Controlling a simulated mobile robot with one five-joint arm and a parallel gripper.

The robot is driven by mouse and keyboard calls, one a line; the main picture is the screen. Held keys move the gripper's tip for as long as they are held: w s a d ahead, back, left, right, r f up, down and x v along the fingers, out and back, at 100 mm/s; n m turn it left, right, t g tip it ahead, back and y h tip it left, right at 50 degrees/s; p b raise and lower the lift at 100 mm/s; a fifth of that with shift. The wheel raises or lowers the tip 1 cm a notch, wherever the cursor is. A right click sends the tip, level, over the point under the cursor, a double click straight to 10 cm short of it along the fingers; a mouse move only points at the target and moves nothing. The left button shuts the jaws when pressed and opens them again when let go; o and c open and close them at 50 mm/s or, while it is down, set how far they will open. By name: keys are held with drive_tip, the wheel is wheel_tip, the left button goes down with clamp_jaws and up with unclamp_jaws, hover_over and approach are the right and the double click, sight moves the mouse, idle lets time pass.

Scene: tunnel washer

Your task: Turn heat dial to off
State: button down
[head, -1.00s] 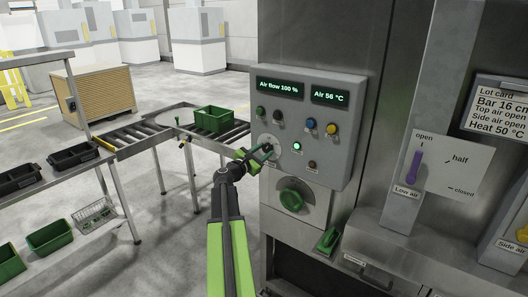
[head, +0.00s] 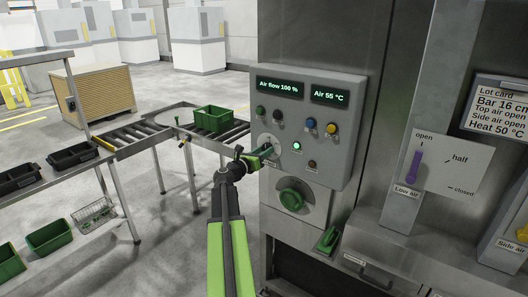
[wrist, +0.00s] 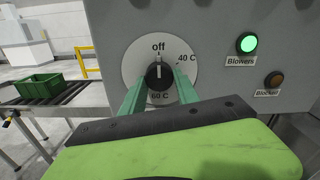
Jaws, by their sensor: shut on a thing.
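The heat dial (wrist: 160,75) has a dark knob on a round white plate marked off, 40 C and 60 C. Its white pointer line stands upright, pointing at "off" in the wrist view. My gripper (wrist: 161,84) is shut on the knob, with one green finger on each side. In the head view my gripper (head: 270,148) is at the left side of the grey control panel (head: 340,150) and hides much of the dial.
The panel displays (head: 280,87) read Air flow 100 % and Air 55 °C. A large green rotary switch (head: 291,196) sits below. A roller conveyor with a green crate (head: 213,118) stands left.

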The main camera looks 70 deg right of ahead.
drive_tip(key=shift+s, duration=0.15)
drive_tip(key=c, duration=0.9)
unclamp_jaws()
drive_tip(key=shift+s, duration=0.1)
drive_tip(key=v, duration=1.7)
drive_tip(key=shift+a, duration=0.2)
